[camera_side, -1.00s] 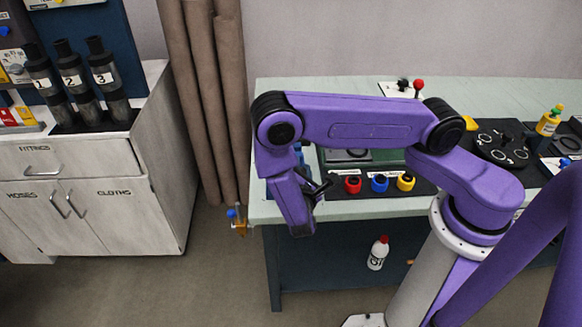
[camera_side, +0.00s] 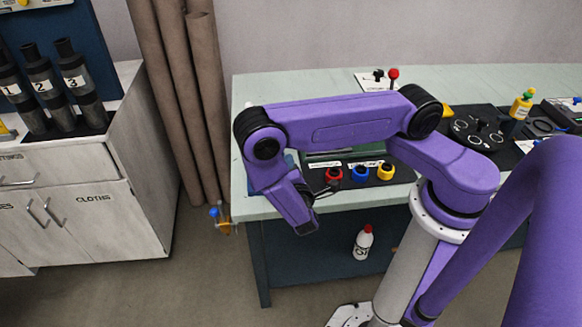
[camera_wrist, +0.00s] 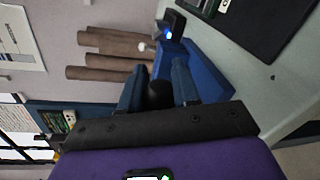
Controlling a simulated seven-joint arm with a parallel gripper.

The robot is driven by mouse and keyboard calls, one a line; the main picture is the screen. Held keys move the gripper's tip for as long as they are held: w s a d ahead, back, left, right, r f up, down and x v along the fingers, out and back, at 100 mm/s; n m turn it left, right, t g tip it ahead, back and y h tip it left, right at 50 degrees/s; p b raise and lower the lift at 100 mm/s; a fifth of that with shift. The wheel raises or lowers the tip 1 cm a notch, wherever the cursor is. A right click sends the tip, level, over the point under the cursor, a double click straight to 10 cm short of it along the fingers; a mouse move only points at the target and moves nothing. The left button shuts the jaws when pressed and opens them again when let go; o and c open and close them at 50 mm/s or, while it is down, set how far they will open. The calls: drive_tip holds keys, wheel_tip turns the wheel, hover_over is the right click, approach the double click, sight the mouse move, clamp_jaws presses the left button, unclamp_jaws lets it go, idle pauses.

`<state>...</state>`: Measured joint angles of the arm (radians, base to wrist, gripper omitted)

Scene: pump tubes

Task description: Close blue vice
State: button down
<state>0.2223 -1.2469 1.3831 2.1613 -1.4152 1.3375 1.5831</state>
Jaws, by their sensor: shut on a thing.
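The blue vice (camera_wrist: 206,72) shows in the wrist view as a blue block at the table edge, just beyond my gripper (camera_wrist: 158,80). In that view the two dark blue fingers stand on either side of a dark round part, and the gripper is shut on it. This part looks like the vice's handle, but its shape is mostly hidden. In the side view my arm covers most of the vice, and only a sliver of blue (camera_side: 290,160) shows behind it. Dark gripper parts (camera_side: 326,189) show beside the purple wrist.
Red (camera_side: 334,173), blue (camera_side: 360,173) and yellow (camera_side: 386,171) fittings stand on a black mat right of my wrist. A white bottle (camera_side: 363,243) stands below. A cabinet (camera_side: 120,205) stands left.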

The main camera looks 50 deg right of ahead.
drive_tip(key=c, duration=0.8)
unclamp_jaws()
drive_tip(key=shift+s+a, duration=0.1)
drive_tip(key=shift+s+a, duration=0.25)
drive_tip(key=v, duration=1.6)
drive_tip(key=shift+s+a, duration=0.1)
drive_tip(key=shift+s, duration=0.1)
drive_tip(key=shift+r, duration=0.1)
